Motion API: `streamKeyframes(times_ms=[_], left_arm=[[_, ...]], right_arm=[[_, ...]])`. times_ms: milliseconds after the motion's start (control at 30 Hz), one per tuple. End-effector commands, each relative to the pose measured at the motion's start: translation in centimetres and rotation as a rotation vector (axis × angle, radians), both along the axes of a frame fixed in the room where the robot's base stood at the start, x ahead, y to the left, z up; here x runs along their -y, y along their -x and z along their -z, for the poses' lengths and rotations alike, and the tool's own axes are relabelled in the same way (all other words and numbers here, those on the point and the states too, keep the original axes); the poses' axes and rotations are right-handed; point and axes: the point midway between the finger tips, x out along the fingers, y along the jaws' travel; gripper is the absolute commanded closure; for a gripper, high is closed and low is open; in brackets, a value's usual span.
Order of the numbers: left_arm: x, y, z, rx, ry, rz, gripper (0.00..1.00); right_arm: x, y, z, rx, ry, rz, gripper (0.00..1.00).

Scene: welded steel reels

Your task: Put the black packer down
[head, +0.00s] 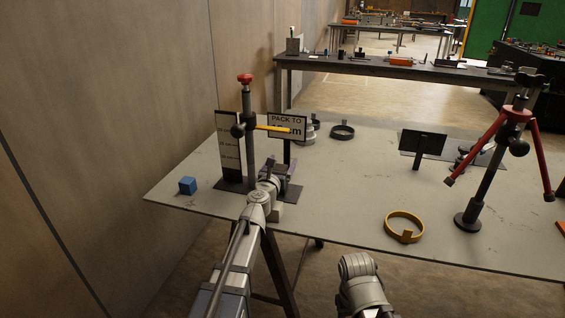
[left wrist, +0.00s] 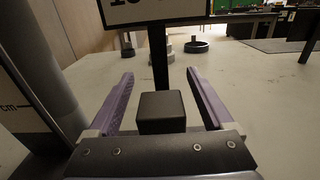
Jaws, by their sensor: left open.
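The black packer (left wrist: 162,111) is a small dark block in the left wrist view. It stands between the two purple fingers of my left gripper (left wrist: 160,88), with a visible gap on both sides. My left gripper (head: 272,168) is open, low over the table beside the measuring post; in the head view I cannot pick out the packer from the dark parts around it. Whether its underside rests on something is hidden. A sign reading "PACK TO" (head: 287,120) stands just behind it, its figure partly covered by a yellow pointer. My right gripper is not in view.
The post with a red knob (head: 245,79) and a marked board (head: 228,150) stand close to my left gripper. A blue block (head: 187,185), a yellow ring (head: 388,226), a black ring (head: 342,132) and a red-armed stand (head: 488,170) are on the table (head: 345,190). Its middle is clear.

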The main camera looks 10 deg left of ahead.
Motion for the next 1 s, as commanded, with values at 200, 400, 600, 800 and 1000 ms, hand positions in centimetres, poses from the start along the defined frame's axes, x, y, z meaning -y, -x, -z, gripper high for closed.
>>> streamKeyframes(times_ms=[200, 400, 600, 800, 1000], left_arm=[[-0.1, 4.5, 0.1, 0.0, 0.0, -0.001, 0.15], [-0.2, 8.6, 0.1, 0.0, 0.0, 0.0, 0.15], [-0.4, 11.2, 0.1, 0.0, 0.0, -0.001, 0.15], [-0.4, 11.6, 0.1, 0.0, 0.0, 0.0, 0.15], [-0.4, 11.6, 0.1, 0.0, 0.0, 0.0, 0.15]], right_arm=[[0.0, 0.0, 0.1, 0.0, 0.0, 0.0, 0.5], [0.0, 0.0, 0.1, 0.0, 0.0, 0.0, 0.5], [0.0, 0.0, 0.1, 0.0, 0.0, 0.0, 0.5], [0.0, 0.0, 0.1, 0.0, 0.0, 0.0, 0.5], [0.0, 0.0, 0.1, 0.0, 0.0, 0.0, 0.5]])
